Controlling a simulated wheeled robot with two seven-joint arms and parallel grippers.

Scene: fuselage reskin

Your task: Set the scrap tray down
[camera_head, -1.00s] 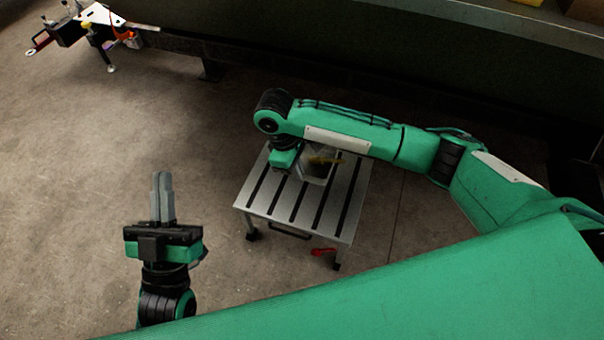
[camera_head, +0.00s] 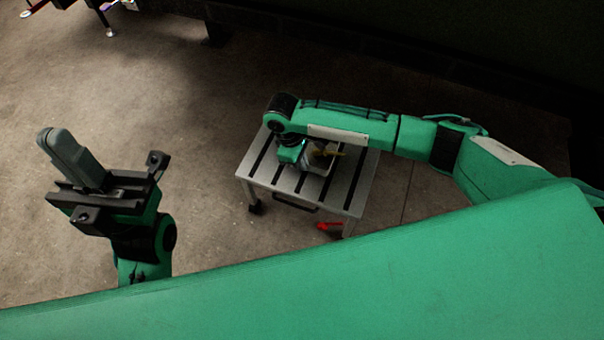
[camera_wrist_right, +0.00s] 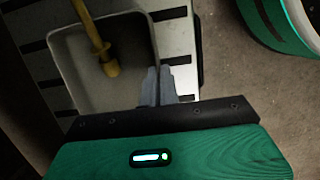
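The scrap tray (camera_wrist_right: 75,75) is a pale grey open tray with rounded corners. It shows in the right wrist view over the slatted top of a small table, with a yellow-handled tool (camera_wrist_right: 98,40) in it. In the head view the tray (camera_head: 318,162) is partly hidden by my right arm. My right gripper (camera_wrist_right: 156,82) has its fingers close together at the tray's right wall, gripping its rim. I cannot tell whether the tray touches the table top. My left gripper (camera_head: 72,155) is at the left of the head view, fingers together, empty, away from the table.
The small slatted table (camera_head: 345,190) stands on the bare floor, with a red object (camera_head: 328,226) at its front leg. A dark long structure (camera_head: 400,50) runs along the back. Floor around the table's left side is clear. Another device (camera_head: 95,8) stands at the far left.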

